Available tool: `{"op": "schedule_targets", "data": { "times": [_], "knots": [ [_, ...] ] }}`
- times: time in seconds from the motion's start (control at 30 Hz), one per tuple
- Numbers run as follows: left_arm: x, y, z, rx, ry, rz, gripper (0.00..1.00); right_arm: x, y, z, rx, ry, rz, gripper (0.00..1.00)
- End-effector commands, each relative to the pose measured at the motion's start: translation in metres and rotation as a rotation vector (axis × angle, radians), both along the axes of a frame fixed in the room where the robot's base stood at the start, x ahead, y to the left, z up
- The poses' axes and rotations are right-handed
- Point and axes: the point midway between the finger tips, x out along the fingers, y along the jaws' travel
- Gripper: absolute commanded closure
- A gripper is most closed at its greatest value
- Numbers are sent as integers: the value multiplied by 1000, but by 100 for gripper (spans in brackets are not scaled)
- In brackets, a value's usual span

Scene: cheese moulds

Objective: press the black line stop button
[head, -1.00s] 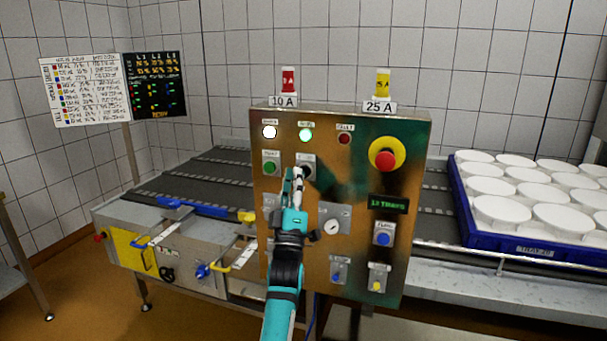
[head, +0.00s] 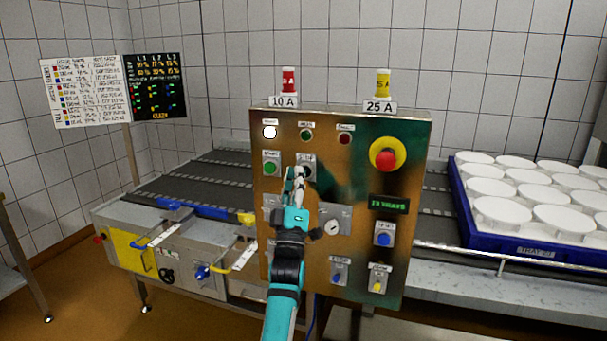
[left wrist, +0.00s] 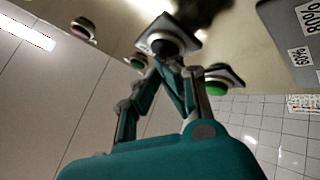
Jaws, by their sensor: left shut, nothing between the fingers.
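The black line stop button (left wrist: 164,44) sits on a pale square plate in the left wrist view. In the head view its plate (head: 306,160) is on the upper left of the control panel, right of the green start button (head: 270,168), and my fingers mostly hide the button. My left gripper (head: 297,174) is shut and empty, with its fingertips at the black button. In the left wrist view the fingertips (left wrist: 171,62) meet the button's lower edge and appear to touch it. My right gripper is not in view.
The control panel (head: 343,265) also carries a red emergency knob (head: 386,160), a blue button (head: 383,239), a gauge (head: 332,227) and a dark green lamp (head: 306,135). A conveyor (head: 180,182) runs behind it. A blue tray (head: 480,238) of white moulds stands right.

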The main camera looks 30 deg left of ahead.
Motion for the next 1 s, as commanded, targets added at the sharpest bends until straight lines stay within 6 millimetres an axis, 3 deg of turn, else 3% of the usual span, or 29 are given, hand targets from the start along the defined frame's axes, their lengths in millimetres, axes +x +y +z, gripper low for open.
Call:
{"op": "schedule_targets", "data": {
  "times": [0.43,0.77,1.0],
  "knots": [
    [-17,-5,0,0,2,0,100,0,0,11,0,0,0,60],
    [-19,-5,0,-1,1,0,100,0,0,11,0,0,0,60],
    [-39,-10,1,-1,2,0,100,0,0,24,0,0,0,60]
  ]
}}
